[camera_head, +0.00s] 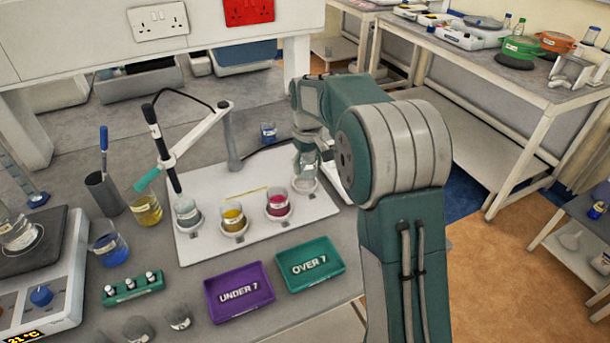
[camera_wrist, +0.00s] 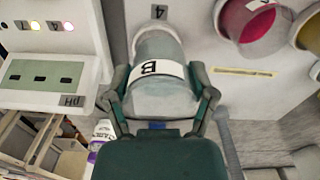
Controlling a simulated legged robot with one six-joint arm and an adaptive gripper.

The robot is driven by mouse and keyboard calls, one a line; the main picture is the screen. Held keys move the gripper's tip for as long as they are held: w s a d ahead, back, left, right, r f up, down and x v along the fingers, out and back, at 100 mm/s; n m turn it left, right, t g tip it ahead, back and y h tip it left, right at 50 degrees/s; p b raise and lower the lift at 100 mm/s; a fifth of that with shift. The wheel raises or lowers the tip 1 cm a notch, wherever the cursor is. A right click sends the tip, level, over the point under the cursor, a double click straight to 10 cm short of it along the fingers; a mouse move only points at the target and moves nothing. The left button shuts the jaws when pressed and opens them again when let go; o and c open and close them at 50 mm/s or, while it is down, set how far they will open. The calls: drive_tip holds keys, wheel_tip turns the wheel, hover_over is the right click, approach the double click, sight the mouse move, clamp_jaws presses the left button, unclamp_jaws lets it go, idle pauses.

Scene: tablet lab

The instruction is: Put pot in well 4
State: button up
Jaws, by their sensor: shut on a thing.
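My gripper (camera_wrist: 161,88) is shut on a clear pot with a white label B (camera_wrist: 165,102). The pot also shows in the head view (camera_head: 306,162), partly hidden by my gripper (camera_head: 308,150). It is at well 4 (camera_head: 303,186), the rightmost well of the white board (camera_head: 213,190). The mark 4 (camera_wrist: 158,12) shows beside the pot in the wrist view. I cannot tell whether the pot's base rests on the well floor. The other wells hold a clear pot (camera_head: 186,213), a yellow pot (camera_head: 233,219) and a pink pot (camera_head: 278,204).
A probe (camera_head: 168,165) on a jointed arm points down into the leftmost pot. Purple UNDER 7 (camera_head: 240,312) and green OVER 7 (camera_head: 310,284) trays lie in front of the board. A pH meter (camera_wrist: 50,82) stands close to my gripper. Beakers and a hotplate (camera_head: 60,290) are left.

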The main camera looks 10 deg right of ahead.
sight(305, 186)
drive_tip(key=shift+w+a+f, duration=0.1)
drive_tip(key=shift+w+f, duration=0.85)
drive_tip(key=shift+f, duration=0.2)
drive_tip(key=shift+w+f, duration=0.15)
drive_tip(key=shift+f, duration=1.55)
drive_tip(key=shift+f, duration=0.1)
drive_tip(key=o, duration=1.1)
